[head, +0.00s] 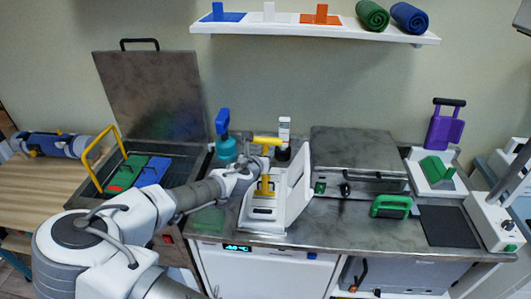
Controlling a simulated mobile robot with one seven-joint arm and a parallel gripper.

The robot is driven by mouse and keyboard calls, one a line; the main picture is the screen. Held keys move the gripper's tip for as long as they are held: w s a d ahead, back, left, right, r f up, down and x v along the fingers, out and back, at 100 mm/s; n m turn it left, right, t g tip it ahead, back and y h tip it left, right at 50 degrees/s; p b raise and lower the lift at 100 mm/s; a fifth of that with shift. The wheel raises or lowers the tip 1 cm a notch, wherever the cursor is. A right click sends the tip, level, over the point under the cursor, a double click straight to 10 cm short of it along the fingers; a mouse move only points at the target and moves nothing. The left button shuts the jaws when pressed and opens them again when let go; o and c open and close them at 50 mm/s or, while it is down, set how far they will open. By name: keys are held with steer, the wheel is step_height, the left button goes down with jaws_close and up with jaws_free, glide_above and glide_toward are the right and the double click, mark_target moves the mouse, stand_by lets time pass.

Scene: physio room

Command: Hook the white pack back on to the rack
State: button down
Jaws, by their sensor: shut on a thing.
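My gripper (264,168) is at the white device (293,205) on the counter. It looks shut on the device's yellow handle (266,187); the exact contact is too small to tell. A yellow bar (266,141) shows just above the gripper. The open tub (187,178) at left has a yellow rack handle (98,152) rising from it. A green pack (124,172) and a blue pack (153,171) sit in the tub. I cannot pick out a white pack with certainty.
A blue spray bottle (223,148) and a white-and-black bottle (284,137) stand behind the arm. A grey lidded unit (358,158), a green handled item (391,206) and a purple item (445,125) are to the right. The counter's front strip (340,226) is mostly clear.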

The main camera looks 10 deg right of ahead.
mark_target(265, 139)
steer(key=shift+r, duration=0.2)
steer(key=shift+r+p, duration=2.05)
steer(key=shift+r, duration=0.3)
steer(key=shift+w+a, duration=0.1)
